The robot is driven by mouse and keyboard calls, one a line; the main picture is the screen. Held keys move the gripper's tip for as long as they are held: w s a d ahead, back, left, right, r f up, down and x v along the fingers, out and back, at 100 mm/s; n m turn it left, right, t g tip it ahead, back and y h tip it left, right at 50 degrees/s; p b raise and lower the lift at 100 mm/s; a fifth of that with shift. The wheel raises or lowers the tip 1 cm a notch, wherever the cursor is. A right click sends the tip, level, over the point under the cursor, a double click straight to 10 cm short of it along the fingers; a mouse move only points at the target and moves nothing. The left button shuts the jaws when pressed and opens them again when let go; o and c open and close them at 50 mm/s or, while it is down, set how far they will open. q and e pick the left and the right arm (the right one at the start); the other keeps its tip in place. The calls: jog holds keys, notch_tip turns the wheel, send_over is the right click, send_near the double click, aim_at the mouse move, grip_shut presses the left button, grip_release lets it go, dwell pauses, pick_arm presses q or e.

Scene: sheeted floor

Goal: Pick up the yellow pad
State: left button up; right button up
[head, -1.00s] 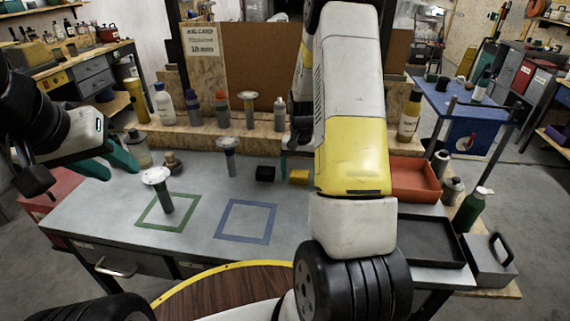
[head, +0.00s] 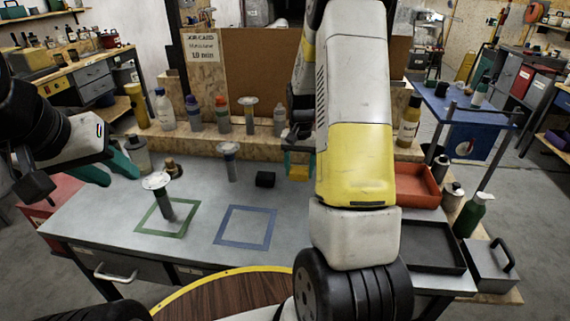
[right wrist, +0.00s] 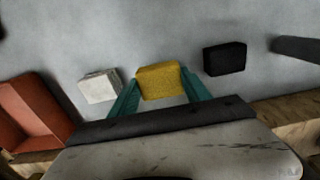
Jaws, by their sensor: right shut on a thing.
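The yellow pad (head: 298,174) is at the back of the grey bench, just left of my right forearm. My right gripper (head: 299,165) has come down over it, with one teal finger on each side. In the right wrist view the yellow pad (right wrist: 160,80) sits between the fingertips of my right gripper (right wrist: 159,85), which are shut on it. I cannot tell whether it is clear of the bench. My left gripper (head: 121,176) is open and empty above the bench's left end.
A black block (head: 265,179) lies left of the yellow pad. A white block (right wrist: 99,86) shows on its other side. A red tray (head: 416,188) and a dark tray (head: 432,246) lie right. Posts and bottles stand behind. The blue square (head: 245,227) is empty; a post stands in the green one.

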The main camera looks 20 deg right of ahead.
jog(key=s+a, duration=0.3)
jog(key=a, duration=0.1)
jog(key=s+a, duration=0.3)
jog(key=a, duration=0.1)
jog(key=s+a+r, duration=0.1)
jog(key=s+a, duration=0.3)
jog(key=shift+r, duration=0.1)
jog(key=o, duration=0.8)
jog(key=c, duration=0.7)
jog(key=shift+o, duration=0.2)
jog(key=shift+a, duration=0.1)
